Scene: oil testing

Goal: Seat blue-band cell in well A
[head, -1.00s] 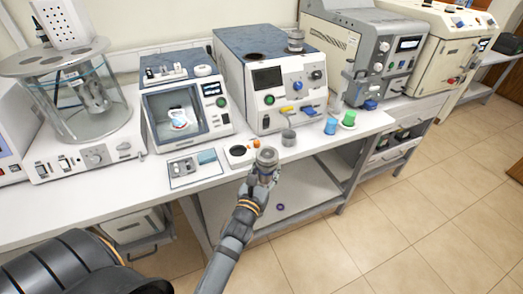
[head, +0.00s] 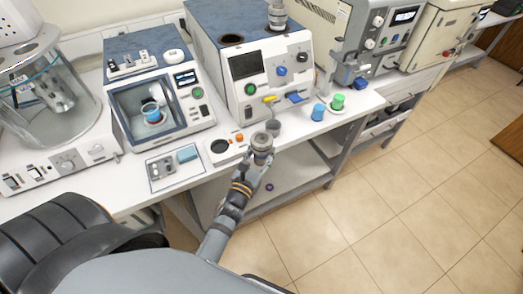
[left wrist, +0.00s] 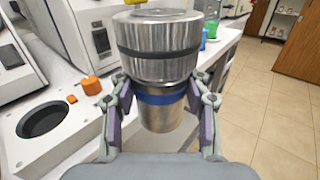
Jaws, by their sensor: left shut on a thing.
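My left gripper (head: 262,156) is shut on the blue-band cell (head: 262,141), held upright in front of the bench edge. In the left wrist view the gripper (left wrist: 160,112) grips both sides of this metal cell (left wrist: 158,48); a blue band (left wrist: 160,96) runs around its lower part, below a wide metal top with a dark band. The blue-topped instrument (head: 245,104) has a dark round opening (head: 231,39) on top and another metal cylinder (head: 277,16) standing at its right. I cannot read which well is A. My right gripper is not in view.
A chamber instrument (head: 150,108) stands left. The floor (head: 400,190) at right is clear.

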